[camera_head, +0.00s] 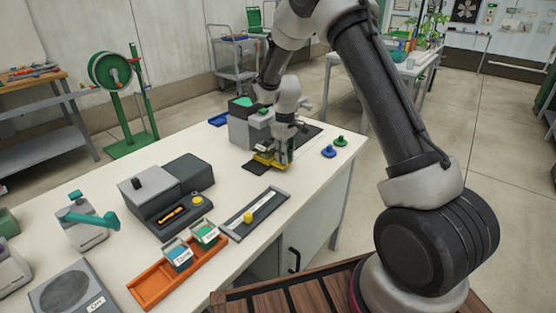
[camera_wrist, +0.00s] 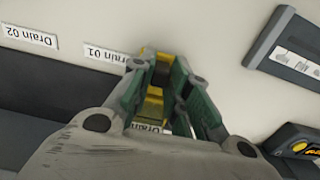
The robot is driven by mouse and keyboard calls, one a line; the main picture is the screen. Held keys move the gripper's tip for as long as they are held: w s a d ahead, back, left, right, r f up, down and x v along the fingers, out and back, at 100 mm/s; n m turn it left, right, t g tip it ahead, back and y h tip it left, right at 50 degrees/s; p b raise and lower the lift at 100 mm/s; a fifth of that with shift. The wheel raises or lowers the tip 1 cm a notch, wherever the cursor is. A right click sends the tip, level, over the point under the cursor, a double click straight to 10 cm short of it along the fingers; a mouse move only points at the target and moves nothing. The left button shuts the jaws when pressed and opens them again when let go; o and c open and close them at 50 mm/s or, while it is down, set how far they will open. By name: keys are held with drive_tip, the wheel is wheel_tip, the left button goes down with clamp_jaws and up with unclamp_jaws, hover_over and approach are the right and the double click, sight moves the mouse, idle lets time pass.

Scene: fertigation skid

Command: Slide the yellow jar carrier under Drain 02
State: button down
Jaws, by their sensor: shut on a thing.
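The yellow jar carrier (camera_head: 264,161) is low on the white table in front of a grey unit (camera_head: 242,128). My gripper (camera_head: 281,159) reaches down over it and hides much of it. In the wrist view, my gripper (camera_wrist: 160,72) has its green-padded fingers on either side of yellow parts of the carrier (camera_wrist: 153,104), shut on it. The Drain 02 label (camera_wrist: 30,36) lies upside down at the upper left of the wrist view. The Drain 01 label (camera_wrist: 105,55) is closer to the fingers. The drain outlets themselves cannot be made out.
A dark mat (camera_head: 255,169) lies beside the carrier. Blue (camera_head: 328,152) and green (camera_head: 341,141) knobs stand to the right, near the table edge. A grey slide rail with a yellow knob (camera_head: 248,216), an orange tray (camera_head: 150,286) and a dark grey device (camera_head: 187,177) stand nearer.

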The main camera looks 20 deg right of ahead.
drive_tip(key=w+d, duration=0.3)
drive_tip(key=d, duration=0.1)
drive_tip(key=w+d, duration=0.4)
drive_tip(key=d, duration=0.1)
drive_tip(key=w+d, duration=0.3)
drive_tip(key=d, duration=0.2)
drive_tip(key=shift+w+d, duration=0.15)
drive_tip(key=shift+w, duration=0.05)
drive_tip(key=c, duration=1.4)
unclamp_jaws()
drive_tip(key=shift+o, duration=0.2)
wheel_tip(320, 180, up, 12)
